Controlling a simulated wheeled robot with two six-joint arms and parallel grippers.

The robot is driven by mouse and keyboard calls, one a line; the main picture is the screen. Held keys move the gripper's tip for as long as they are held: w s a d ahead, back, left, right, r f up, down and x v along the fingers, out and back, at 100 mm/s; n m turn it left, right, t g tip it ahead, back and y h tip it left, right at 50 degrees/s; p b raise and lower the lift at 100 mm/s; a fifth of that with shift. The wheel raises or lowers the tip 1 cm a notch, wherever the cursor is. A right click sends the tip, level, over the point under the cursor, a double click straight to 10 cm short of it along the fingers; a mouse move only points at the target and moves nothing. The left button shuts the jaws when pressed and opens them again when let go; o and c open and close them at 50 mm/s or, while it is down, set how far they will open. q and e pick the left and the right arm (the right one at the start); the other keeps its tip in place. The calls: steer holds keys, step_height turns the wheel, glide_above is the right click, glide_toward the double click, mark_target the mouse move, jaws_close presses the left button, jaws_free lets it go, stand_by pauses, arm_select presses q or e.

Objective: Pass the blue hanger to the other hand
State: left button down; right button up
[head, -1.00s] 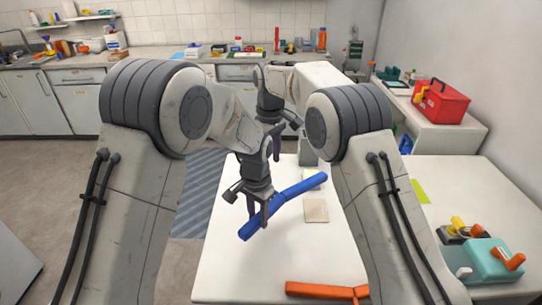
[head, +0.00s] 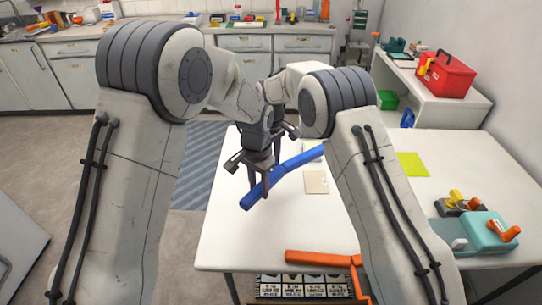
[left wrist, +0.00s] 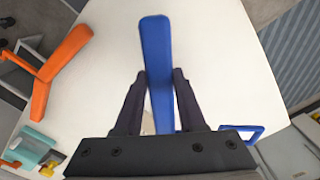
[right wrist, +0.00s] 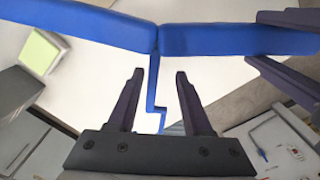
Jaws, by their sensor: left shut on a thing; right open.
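The blue hanger (head: 295,162) is held slanted above the white table. My left gripper (head: 257,190) is shut on one arm of it; the left wrist view shows that blue arm (left wrist: 158,70) between the fingers. In the right wrist view, my right gripper (right wrist: 158,75) is open and empty. The hanger's body (right wrist: 200,40) crosses just beyond its fingertips, and its thin hook part lies in line with the gap. I cannot tell whether the fingers touch it. In the head view, my right gripper is mostly hidden behind the left one.
An orange hanger (head: 325,257) lies at the front edge of the white table (head: 235,240). A beige square (head: 316,182) and a yellow-green square (head: 412,165) lie flat. A teal box (head: 475,235) stands at right, a red toolbox (head: 445,77) behind.

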jaws_close()
arm_select(q)
steer(key=shift+c, duration=2.1)
jaws_free()
steer(key=shift+r, duration=0.1)
